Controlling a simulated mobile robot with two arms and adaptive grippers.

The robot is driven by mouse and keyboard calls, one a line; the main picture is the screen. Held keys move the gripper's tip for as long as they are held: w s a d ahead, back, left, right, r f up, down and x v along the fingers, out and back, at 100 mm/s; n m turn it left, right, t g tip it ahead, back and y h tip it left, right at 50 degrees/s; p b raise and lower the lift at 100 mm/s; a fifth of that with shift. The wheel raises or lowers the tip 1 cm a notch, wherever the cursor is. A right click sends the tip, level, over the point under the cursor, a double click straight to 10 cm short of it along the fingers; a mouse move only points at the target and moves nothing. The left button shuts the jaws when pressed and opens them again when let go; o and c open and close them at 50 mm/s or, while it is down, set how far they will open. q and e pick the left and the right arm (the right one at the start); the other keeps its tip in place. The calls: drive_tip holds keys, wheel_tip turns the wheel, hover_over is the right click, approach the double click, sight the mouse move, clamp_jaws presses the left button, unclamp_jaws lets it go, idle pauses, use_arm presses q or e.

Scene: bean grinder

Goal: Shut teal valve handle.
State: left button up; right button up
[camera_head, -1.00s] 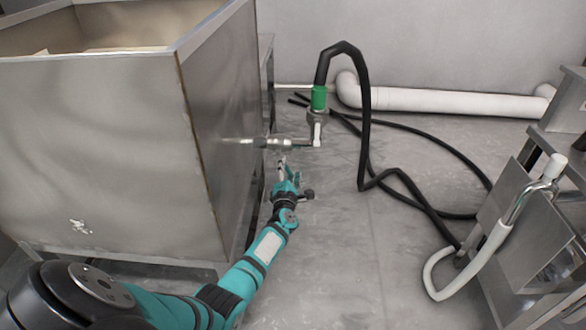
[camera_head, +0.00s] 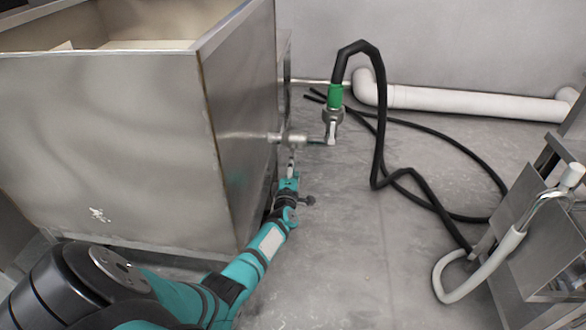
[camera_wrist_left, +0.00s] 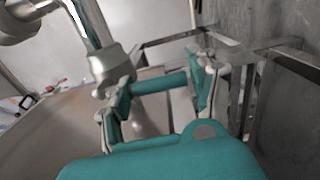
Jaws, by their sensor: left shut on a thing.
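The valve on the pipe (camera_head: 299,138) sticks out from the side of the metal tank (camera_head: 238,130). My left gripper (camera_head: 290,172) is just below this pipe, close beside the tank wall. In the left wrist view, a teal bar, the teal valve handle (camera_wrist_left: 160,82), lies crosswise between the two fingers of my left gripper (camera_wrist_left: 160,92), which is shut on it. The metal valve body (camera_wrist_left: 110,64) is just above and left of the fingers. In the head view the handle is too small and covered to make out. My right gripper is not in view.
A black hose (camera_head: 378,110) with a green collar (camera_head: 335,97) rises from the pipe's end and trails over the floor. A white pipe (camera_head: 470,102) runs along the wall. A metal stand (camera_head: 530,220) with a white hose is at the right.

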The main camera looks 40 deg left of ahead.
use_arm(q)
drive_tip(key=shift+d+f, duration=0.1)
drive_tip(key=shift+f, duration=0.15)
drive_tip(key=o, duration=1.5)
drive_tip(key=shift+o, duration=1.2)
drive_tip(key=shift+r, duration=0.15)
drive_tip(key=shift+s, duration=0.1)
drive_tip(key=v, duration=1.2)
